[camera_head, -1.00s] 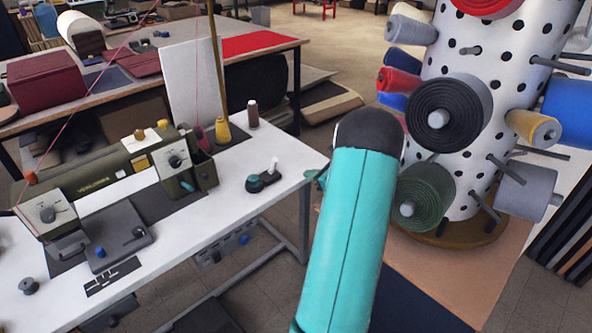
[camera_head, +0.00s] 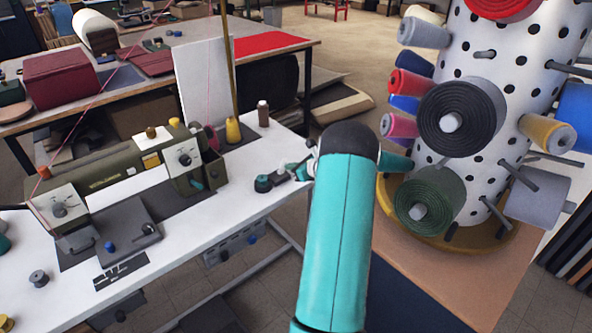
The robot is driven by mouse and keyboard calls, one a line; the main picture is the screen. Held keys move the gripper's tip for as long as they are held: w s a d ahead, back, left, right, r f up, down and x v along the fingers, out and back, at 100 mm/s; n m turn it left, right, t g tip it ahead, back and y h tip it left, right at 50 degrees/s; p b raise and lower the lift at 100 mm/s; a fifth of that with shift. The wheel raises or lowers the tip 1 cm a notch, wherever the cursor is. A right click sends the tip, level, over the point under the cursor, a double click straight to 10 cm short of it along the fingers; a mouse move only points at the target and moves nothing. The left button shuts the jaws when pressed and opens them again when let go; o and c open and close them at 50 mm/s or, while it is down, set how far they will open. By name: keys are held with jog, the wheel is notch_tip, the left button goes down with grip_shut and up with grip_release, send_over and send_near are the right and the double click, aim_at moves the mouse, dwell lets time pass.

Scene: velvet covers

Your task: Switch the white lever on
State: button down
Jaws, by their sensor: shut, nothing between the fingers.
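The fingers look shut and hold nothing. The white lever is not clearly visible; the gripper seems to cover it. I cannot tell whether the fingers touch the lever or which way it leans. My teal arm hides the area just right of the gripper.
A green sewing machine (camera_head: 115,178) stands on the table's left. A brown spool (camera_head: 263,113) and a yellow cone (camera_head: 233,130) stand behind the base. A white perforated column with fabric rolls (camera_head: 462,118) stands close to the right of my arm.

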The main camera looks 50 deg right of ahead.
jog(key=shift+w+r+g, duration=0.15)
jog(key=shift+r+g, duration=0.05)
jog(key=shift+g, duration=0.1)
jog(key=w+g, duration=0.1)
jog(key=w+r+g, duration=0.1)
jog(key=g, duration=0.1)
jog(key=w+g+y, duration=0.1)
jog(key=g, duration=0.1)
jog(key=shift+d+r, duration=0.35)
jog(key=shift+r, duration=0.05)
jog(key=shift+w+d+r, duration=0.1)
jog(key=shift+w+d, duration=0.05)
jog(key=shift+w, duration=0.2)
jog(key=shift+r, duration=0.1)
jog(key=shift+r, duration=0.65)
jog(key=shift+s, duration=0.1)
